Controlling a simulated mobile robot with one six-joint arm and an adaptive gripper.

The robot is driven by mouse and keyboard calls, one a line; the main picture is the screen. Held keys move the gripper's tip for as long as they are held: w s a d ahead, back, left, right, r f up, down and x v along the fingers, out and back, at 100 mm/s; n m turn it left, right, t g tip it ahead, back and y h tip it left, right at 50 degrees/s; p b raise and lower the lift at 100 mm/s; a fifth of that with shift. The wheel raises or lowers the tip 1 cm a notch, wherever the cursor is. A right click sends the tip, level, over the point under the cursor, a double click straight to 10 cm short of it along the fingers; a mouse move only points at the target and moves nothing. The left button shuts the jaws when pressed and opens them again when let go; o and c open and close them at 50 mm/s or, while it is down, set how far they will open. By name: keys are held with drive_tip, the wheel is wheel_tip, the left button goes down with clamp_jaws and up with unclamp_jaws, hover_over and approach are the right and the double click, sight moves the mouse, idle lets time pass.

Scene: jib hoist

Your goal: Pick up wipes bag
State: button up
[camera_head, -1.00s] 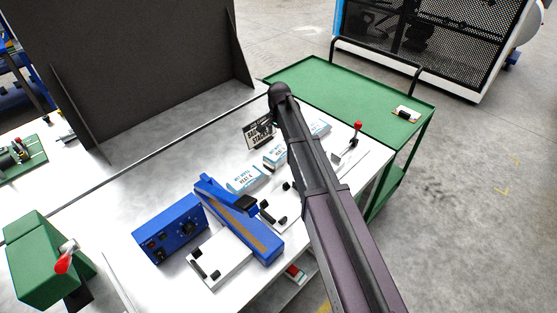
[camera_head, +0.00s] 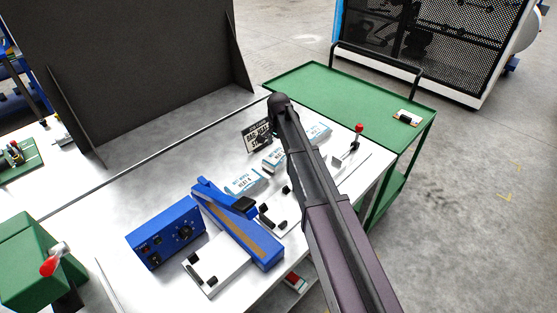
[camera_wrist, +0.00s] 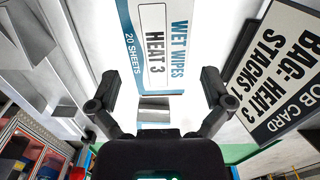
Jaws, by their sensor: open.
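A white and blue wipes bag (camera_wrist: 158,40), labelled "WET WIPES HEAT 3, 20 SHEETS", lies ahead of my gripper (camera_wrist: 168,82) in the wrist view. The gripper is open and empty, with a finger on either side of the bag's near end; I cannot tell the height gap. In the head view, wipes bags lie on the white bench: one near the blue sealer (camera_head: 243,181), one in the middle (camera_head: 273,160), partly behind my arm, and one farther right (camera_head: 320,132). My arm hides the fingers there.
A job card (camera_wrist: 283,70) reading "BAG: HEAT 3" stands right of the bag; it also shows in the head view (camera_head: 257,135). A blue sealer (camera_head: 240,225), blue control box (camera_head: 167,233) and red-knobbed lever (camera_head: 358,135) stand on the bench. A green cart (camera_head: 330,85) is behind.

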sight(279, 155)
drive_tip(key=shift+s+f+b, duration=0.15)
drive_tip(key=shift+f+b, duration=2.4)
drive_tip(key=shift+f, duration=0.05)
drive_tip(key=c, duration=0.8)
